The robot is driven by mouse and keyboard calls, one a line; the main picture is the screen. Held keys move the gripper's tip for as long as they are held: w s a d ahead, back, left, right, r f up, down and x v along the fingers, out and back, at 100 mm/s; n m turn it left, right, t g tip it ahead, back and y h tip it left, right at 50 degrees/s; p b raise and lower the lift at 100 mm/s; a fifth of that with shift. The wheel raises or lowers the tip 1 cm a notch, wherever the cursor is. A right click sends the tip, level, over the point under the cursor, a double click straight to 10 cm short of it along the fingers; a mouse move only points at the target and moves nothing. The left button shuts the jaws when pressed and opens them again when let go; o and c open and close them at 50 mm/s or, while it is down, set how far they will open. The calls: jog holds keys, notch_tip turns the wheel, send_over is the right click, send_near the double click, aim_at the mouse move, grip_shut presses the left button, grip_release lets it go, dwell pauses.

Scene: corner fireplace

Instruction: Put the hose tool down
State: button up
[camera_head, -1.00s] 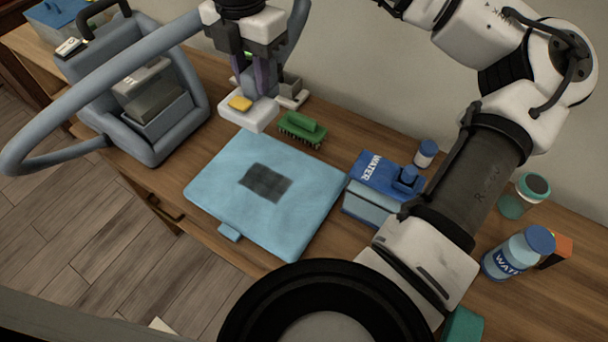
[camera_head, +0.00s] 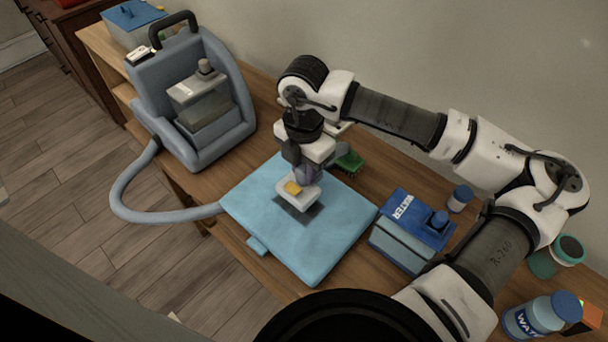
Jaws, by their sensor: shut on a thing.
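The hose tool (camera_head: 297,196) is a white head with a yellow button. My gripper (camera_head: 304,176) points down and is shut on it, over the dark patch (camera_head: 322,212) on the light blue pad (camera_head: 335,240). The tool covers part of the patch; I cannot tell whether it touches the pad. The grey-blue hose (camera_head: 130,205) loops from the blue-grey machine (camera_head: 232,100) past the table's front edge. It runs up to the pad's left edge, and its link to the tool does not show.
A green brush (camera_head: 350,162) lies just behind my gripper. A blue box marked WATER (camera_head: 410,222) and a small blue-capped bottle (camera_head: 460,198) stand to the right. A water bottle (camera_head: 535,317) and a green-lidded jar (camera_head: 568,250) are farther right. Bare wooden table (camera_head: 262,140) shows behind the pad.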

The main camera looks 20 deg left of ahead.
aim_at(304, 180)
jog(key=shift+f+p, duration=0.3)
jog(key=shift+f, duration=1.6)
jog(key=shift+f, duration=0.2)
jog(key=o, duration=0.9)
jog(key=shift+r, duration=0.1)
notch_tip(304, 180, up, 12)
jog(key=shift+r+b, duration=0.15)
jog(key=shift+b, duration=0.9)
